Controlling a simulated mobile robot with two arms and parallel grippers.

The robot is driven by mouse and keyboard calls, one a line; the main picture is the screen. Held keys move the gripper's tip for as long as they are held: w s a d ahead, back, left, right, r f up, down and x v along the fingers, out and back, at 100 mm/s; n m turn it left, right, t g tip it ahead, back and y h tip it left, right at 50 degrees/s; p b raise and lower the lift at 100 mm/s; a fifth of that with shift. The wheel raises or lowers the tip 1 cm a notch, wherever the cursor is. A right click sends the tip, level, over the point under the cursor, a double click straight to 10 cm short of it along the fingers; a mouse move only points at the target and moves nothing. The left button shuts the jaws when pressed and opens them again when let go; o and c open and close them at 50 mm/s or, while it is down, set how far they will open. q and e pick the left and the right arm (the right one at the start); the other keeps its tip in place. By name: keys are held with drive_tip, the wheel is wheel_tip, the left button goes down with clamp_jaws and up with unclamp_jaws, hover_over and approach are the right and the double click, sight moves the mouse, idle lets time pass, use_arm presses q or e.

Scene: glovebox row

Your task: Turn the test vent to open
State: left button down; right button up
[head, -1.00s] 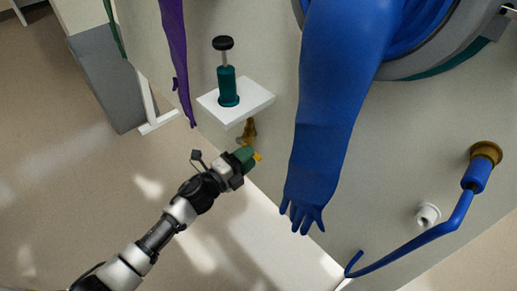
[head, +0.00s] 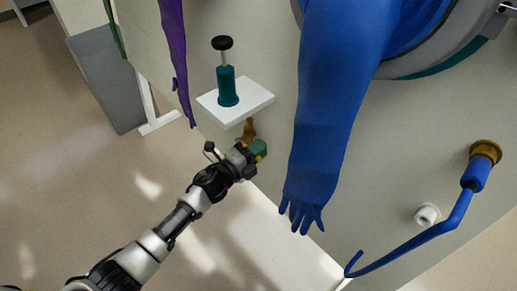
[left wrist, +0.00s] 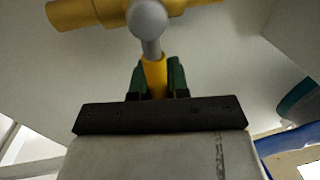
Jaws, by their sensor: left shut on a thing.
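The test vent shows as a brass fitting (head: 249,130) under a small white shelf on the pale cabinet wall. In the left wrist view its brass body (left wrist: 85,12) runs across the top, with a round grey knob (left wrist: 148,19) and stem in front. A yellow handle (left wrist: 154,77) extends down from there. My left gripper (head: 260,149) is just below the fitting, its green fingers shut on the handle, one on each side in the left wrist view (left wrist: 158,84). The fingers hide the handle's end. My right gripper is not in view.
A white shelf (head: 256,104) with a green plunger (head: 228,88) sits just above the gripper. A blue glove (head: 327,130) hangs close on the right, a purple one (head: 173,50) on the left. A blue lever (head: 425,233) is farther right. The floor at left is clear.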

sight(266, 129)
use_arm(q)
drive_tip(key=shift+r+n+p, duration=0.45)
drive_tip(key=shift+n+p, duration=0.25)
drive_tip(key=shift+p, duration=0.05)
drive_tip(key=shift+w+r+n+t+p, duration=0.15)
drive_tip(key=shift+r+n+t+p, duration=0.25)
drive_tip(key=shift+n+p, duration=0.3)
drive_tip(key=n+p, duration=0.1)
drive_tip(key=r+n+p, duration=0.1)
drive_tip(key=shift+w+a+r+n+y, duration=0.1)
drive_tip(key=shift+w+n+y, duration=0.1)
drive_tip(key=shift+n+y, duration=0.15)
drive_tip(key=shift+w+a+r+n+y+p, duration=0.15)
drive_tip(key=shift+r+n+y+p, duration=0.1)
drive_tip(key=shift+n+p, duration=0.4)
drive_tip(key=shift+w+a+r+n+y+p, duration=0.1)
drive_tip(key=shift+w+n+y+p, duration=0.1)
drive_tip(key=shift+n+p, duration=0.35)
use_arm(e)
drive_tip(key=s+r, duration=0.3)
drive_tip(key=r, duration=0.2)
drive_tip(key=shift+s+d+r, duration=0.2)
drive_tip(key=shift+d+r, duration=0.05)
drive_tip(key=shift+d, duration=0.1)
use_arm(q)
drive_tip(key=shift+n, duration=0.25)
drive_tip(key=c, duration=1.1)
unclamp_jaws()
drive_tip(key=shift+s, duration=0.1)
